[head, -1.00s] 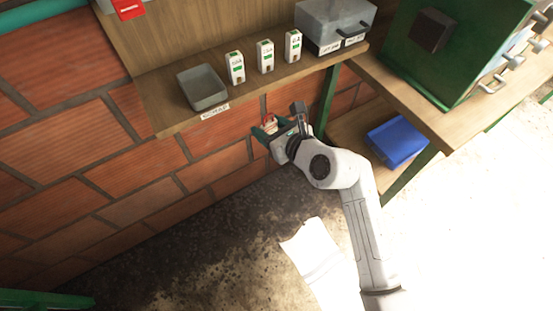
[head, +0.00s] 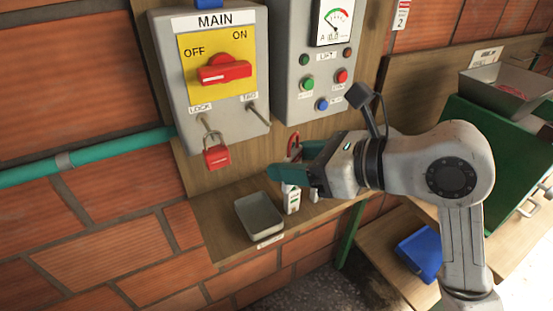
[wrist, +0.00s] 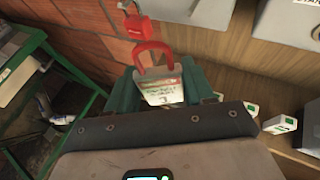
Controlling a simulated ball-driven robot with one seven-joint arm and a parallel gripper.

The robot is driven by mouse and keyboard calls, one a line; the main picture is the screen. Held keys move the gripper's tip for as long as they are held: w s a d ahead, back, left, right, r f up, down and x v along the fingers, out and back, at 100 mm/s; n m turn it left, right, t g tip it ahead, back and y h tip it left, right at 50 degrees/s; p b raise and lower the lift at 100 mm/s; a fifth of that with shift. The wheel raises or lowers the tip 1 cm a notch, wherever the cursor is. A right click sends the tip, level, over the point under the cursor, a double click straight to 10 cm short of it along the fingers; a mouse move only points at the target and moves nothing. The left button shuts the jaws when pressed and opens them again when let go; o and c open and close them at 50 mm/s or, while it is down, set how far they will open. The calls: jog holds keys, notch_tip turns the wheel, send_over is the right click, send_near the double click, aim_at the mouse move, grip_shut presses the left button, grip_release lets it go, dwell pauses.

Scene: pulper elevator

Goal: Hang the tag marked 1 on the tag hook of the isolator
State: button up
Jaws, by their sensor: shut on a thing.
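The isolator (head: 185,90) is a grey box marked MAIN on the wall board, with a red switch handle (head: 224,72) on a yellow plate. Its tag hook (head: 258,113) is a bare metal peg under the word TAG. A red padlock (head: 217,156) hangs on the lock hook to its left. My gripper (head: 292,163) is right of and below the tag hook, apart from it. Its green fingers are shut on a white tag (wrist: 163,93) with a red loop (wrist: 153,52), which stands up beyond the fingers. The tag's number is too small to read surely.
Below, a wooden shelf (head: 222,222) holds a grey tray (head: 259,215) and small white boxes (head: 292,199). A grey lift panel (head: 294,98) stands right of the isolator. Another tag marked 2 (head: 402,15) hangs at upper right. A teal pipe (head: 110,148) enters from the left.

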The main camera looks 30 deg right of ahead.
jog(key=shift+w+a+p, duration=0.1)
jog(key=shift+w+p, duration=0.25)
jog(key=shift+w, duration=0.6)
jog(key=w+f, duration=0.1)
jog(key=w, duration=0.6)
jog(key=shift+w+f+p, duration=0.2)
jog(key=shift+f+p, duration=0.15)
jog(key=shift+p, duration=0.05)
dwell(0.7)
jog(key=o, duration=1.1)
